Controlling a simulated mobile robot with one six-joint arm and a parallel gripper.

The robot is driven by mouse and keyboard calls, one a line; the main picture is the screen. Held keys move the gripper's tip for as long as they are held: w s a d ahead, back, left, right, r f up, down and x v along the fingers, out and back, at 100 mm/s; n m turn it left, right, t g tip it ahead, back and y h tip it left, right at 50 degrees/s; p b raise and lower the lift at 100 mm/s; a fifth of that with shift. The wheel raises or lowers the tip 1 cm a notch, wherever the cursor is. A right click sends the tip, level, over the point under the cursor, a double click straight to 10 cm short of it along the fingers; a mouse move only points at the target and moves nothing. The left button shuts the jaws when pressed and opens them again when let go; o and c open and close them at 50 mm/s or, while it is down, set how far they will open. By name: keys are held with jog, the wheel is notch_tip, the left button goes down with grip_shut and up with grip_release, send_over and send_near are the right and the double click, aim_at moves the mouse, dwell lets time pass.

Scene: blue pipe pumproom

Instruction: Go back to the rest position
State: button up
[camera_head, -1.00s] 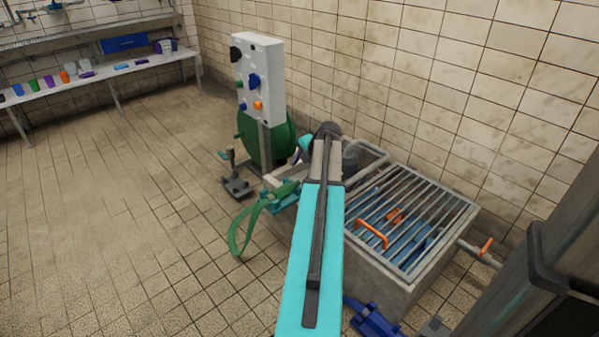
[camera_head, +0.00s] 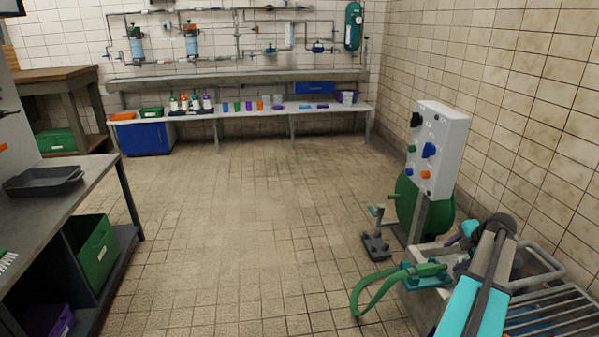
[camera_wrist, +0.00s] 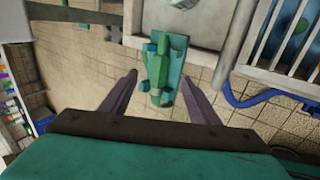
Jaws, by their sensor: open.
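My gripper shows in the wrist view (camera_wrist: 160,92) with its two dark fingers spread apart and nothing between them. Beyond the fingers is a green hose nozzle on a teal holder (camera_wrist: 165,62), at the edge of the grated basin. In the head view my teal arm reaches forward at the lower right, and the fingers are hidden there. The nozzle (camera_head: 428,270) with its drooping green hose (camera_head: 368,288) shows just left of my arm.
A white control panel (camera_head: 438,150) with knobs stands before a green hose reel (camera_head: 424,207). The grated basin (camera_head: 550,312) is at the lower right. A workbench (camera_head: 62,190) with a grey tray (camera_head: 43,181) stands left. A long shelf (camera_head: 240,110) lines the back wall. The middle floor is clear.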

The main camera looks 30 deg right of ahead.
jog(key=w+a+f+n+g+y+p, duration=0.1)
jog(key=w+a+f+n+y+p, duration=0.2)
jog(key=w+a+p, duration=0.95)
jog(key=w+a+f+n+g+y+p, duration=0.1)
jog(key=w+a+f, duration=0.1)
jog(key=a, duration=0.7)
jog(key=w+a+f+n+g+p, duration=0.1)
jog(key=w+a+f, duration=0.1)
jog(key=a, duration=0.8)
jog(key=w+a+f+g+y+p, duration=0.1)
jog(key=w+a+f, duration=0.1)
jog(key=a, duration=0.7)
jog(key=s+a+f+g+p, duration=0.1)
jog(key=s+a+p, duration=0.25)
jog(key=a, duration=0.35)
jog(key=s+a+f+m+g+p, duration=0.1)
jog(key=s+a+g+p, duration=0.1)
jog(key=s+a, duration=0.45)
jog(key=s+a+f+g+p, duration=0.1)
jog(key=s+a+p, duration=0.15)
jog(key=a, duration=0.65)
jog(key=s+a+m+g+h+p, duration=0.1)
jog(key=s+a+m+p, duration=0.1)
jog(key=s+m, duration=0.7)
jog(key=s+a+m+g+h+p, duration=0.1)
jog(key=s+m+g+h+p, duration=0.1)
jog(key=s+m, duration=0.7)
jog(key=shift+s+a+r, duration=0.25)
jog(key=shift+a+r, duration=0.1)
jog(key=shift+r, duration=0.05)
